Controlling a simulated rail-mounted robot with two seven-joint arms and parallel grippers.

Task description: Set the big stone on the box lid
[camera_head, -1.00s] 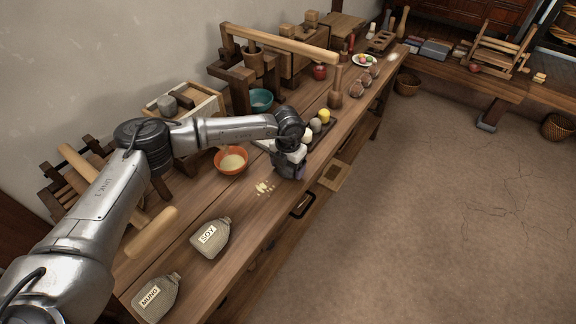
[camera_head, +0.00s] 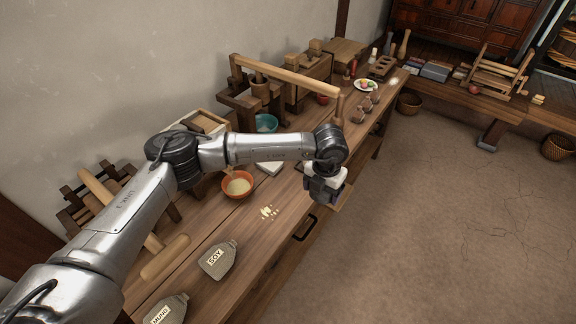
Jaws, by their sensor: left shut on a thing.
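My left gripper (camera_head: 322,190) hangs fingers down past the front edge of the workbench. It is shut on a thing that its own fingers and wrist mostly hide. I cannot tell whether that is the big stone. Below and behind the gripper shows a small part of a flat wooden piece (camera_head: 343,198), at the bench front. I cannot tell whether it is the box lid. A pale-topped tray (camera_head: 270,168) shows only at one corner, with the forearm over the rest. My right gripper is not in view.
On the workbench stand an orange bowl (camera_head: 237,185), a teal bowl (camera_head: 265,123), a SOY sack (camera_head: 219,260) and a MUNG sack (camera_head: 168,311). Pale crumbs (camera_head: 268,212) lie near the front edge. A wooden press beam (camera_head: 285,76) rises behind. Open floor lies right.

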